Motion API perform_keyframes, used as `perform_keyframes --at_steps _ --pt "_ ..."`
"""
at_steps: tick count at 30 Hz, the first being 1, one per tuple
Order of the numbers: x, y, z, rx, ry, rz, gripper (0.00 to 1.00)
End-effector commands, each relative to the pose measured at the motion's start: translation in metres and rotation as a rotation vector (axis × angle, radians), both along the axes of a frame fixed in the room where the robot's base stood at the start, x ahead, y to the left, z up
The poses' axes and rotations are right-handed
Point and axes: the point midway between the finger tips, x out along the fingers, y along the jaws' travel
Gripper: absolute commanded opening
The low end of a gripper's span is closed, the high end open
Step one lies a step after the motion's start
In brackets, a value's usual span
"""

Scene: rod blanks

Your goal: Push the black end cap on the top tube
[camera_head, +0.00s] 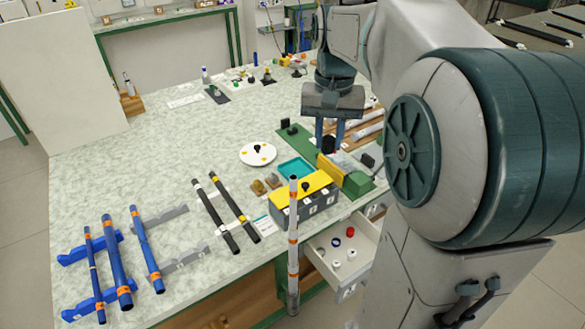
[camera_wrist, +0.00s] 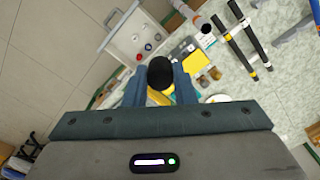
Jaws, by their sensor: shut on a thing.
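My gripper (camera_head: 329,143) is above the far right part of the table, pointing down. It is shut on a black end cap (camera_wrist: 160,74), which sits between the two fingertips in the wrist view. The held cap also shows small and dark between the fingers in the head view (camera_head: 328,146). I cannot tell which one is the top tube.
An upright tube with orange bands (camera_head: 293,245) stands at the table's front edge. An open drawer (camera_head: 360,245) holds several small caps. The table's middle left is clear.

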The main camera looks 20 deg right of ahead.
Motion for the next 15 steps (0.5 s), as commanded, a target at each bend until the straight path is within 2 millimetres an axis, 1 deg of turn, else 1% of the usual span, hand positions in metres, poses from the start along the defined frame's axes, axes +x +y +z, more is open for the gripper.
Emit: perform_keyframes --at_steps 1,6,10,12,15 --pt "0.000 0.014 -0.006 0.000 0.003 0.007 0.03" --pt "0.001 0.049 -0.027 0.000 0.002 0.004 0.03" --pt "0.002 0.065 -0.038 0.000 0.000 0.001 0.03" --pt "0.003 0.070 -0.041 0.000 -0.001 -0.001 0.03" --pt "0.002 0.072 -0.049 0.000 0.002 -0.002 0.03"
